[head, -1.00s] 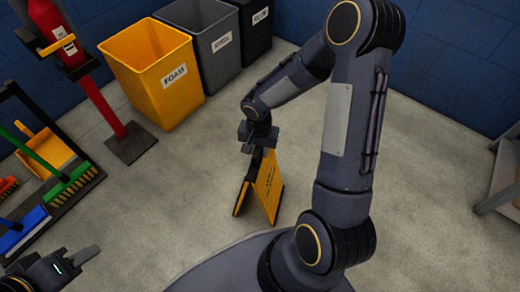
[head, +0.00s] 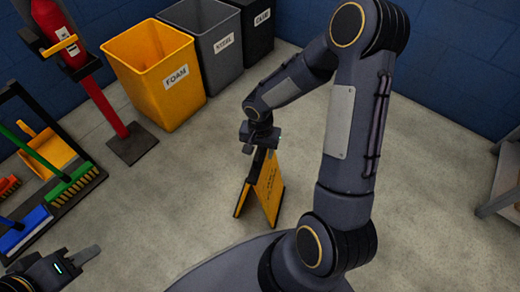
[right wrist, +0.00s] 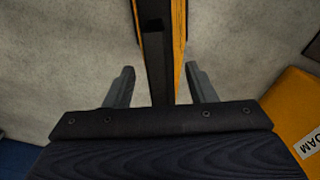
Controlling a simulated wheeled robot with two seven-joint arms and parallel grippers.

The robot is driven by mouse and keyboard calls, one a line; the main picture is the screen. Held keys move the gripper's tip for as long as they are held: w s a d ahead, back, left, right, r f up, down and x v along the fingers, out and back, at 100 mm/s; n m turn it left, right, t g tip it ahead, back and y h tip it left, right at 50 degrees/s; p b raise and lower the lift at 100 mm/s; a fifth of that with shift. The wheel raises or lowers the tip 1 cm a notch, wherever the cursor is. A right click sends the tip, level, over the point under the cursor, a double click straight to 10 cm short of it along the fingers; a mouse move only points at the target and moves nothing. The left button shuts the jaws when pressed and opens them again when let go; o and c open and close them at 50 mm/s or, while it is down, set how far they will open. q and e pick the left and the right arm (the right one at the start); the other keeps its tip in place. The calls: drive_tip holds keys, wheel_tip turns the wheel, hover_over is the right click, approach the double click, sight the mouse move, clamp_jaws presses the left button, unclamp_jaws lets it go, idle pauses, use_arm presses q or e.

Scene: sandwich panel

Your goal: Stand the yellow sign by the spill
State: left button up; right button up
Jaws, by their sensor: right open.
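The yellow sign (head: 267,188) stands on the floor as an A-frame, its two panels spread at the bottom. My right gripper (head: 262,147) is over its top edge. In the right wrist view the right gripper (right wrist: 160,84) is open, one finger on each side of the sign's dark top part (right wrist: 157,65), with gaps on both sides. My left gripper (head: 84,257) is at the lower left, away from the sign; its jaw gap is not clear. I cannot make out a spill; my right arm and base hide part of the floor.
A yellow FOAM bin (head: 158,70) and grey bins (head: 212,45) stand along the back wall. A red extinguisher stand (head: 105,103) and a rack with brushes (head: 62,188) are at left. A grey shelf (head: 503,183) is at right. Floor around the sign is clear.

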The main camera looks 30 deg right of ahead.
wheel_tip(320, 180, up, 10)
drive_tip(key=p, duration=0.3)
drive_tip(key=shift+r+p, duration=0.2)
drive_tip(key=shift+p, duration=0.2)
drive_tip(key=shift+r, duration=0.65)
drive_tip(key=s+a+r+n+t+y, duration=0.2)
drive_tip(key=s+r+n, duration=0.1)
drive_tip(key=s+r, duration=0.4)
drive_tip(key=s+a+r+n+t+y, duration=0.1)
drive_tip(key=s+a+r+n+t, duration=0.1)
drive_tip(key=s+r, duration=0.5)
drive_tip(key=s+n+t, duration=0.1)
drive_tip(key=s+n, duration=0.1)
drive_tip(key=s, duration=0.1)
drive_tip(key=shift+a+r+t+y, duration=0.15)
drive_tip(key=shift+r+t+y, duration=0.15)
drive_tip(key=shift+r+y, duration=0.1)
drive_tip(key=shift+r, duration=0.1)
